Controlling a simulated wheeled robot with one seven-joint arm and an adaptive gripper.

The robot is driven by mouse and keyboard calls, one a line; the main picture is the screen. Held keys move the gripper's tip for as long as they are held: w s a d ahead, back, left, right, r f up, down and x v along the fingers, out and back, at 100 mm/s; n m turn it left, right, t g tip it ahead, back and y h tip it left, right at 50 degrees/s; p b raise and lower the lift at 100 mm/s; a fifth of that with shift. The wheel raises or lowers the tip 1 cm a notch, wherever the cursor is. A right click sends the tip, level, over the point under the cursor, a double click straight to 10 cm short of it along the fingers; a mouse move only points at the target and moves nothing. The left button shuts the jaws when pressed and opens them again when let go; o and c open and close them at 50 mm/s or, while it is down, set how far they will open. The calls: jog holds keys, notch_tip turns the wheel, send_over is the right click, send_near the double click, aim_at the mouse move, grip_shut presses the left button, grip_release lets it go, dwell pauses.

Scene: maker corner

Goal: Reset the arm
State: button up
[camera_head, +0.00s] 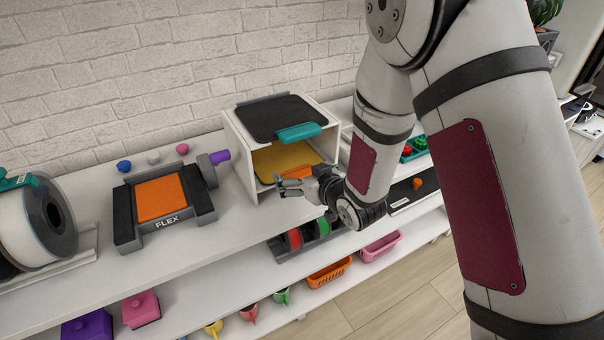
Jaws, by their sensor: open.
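My arm (478,195) comes down from the top right and bends toward the shelf. My gripper (283,187) is at its end, in front of the open white box (239,158) on the shelf top. The fingers are open, with nothing seen between them. Inside the box lies a yellow plate with an orange tab (298,172). The gripper is close to the box's front opening; whether it touches the plate I cannot tell.
A black plate with a teal tab (298,132) lies on the box. An orange-topped FLEX stand (161,198) and a white spool (30,230) are to the left. Baskets (329,272) and small cups sit on the lower shelf. Shelf top between stand and box is mostly clear.

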jog(key=shift+f, duration=0.25)
jog(key=shift+f+b, duration=0.35)
jog(key=shift+b, duration=0.15)
jog(key=shift+s+d, duration=0.1)
jog(key=shift+s+d, duration=0.2)
jog(key=shift+s, duration=0.1)
jog(key=shift+s+d, duration=0.4)
jog(key=shift+s, duration=0.15)
jog(key=shift+s+d, duration=0.15)
jog(key=shift+s, duration=0.15)
jog(key=shift+s+d, duration=0.2)
jog(key=shift+s, duration=0.05)
jog(key=shift+s+d, duration=0.2)
jog(key=shift+s, duration=0.1)
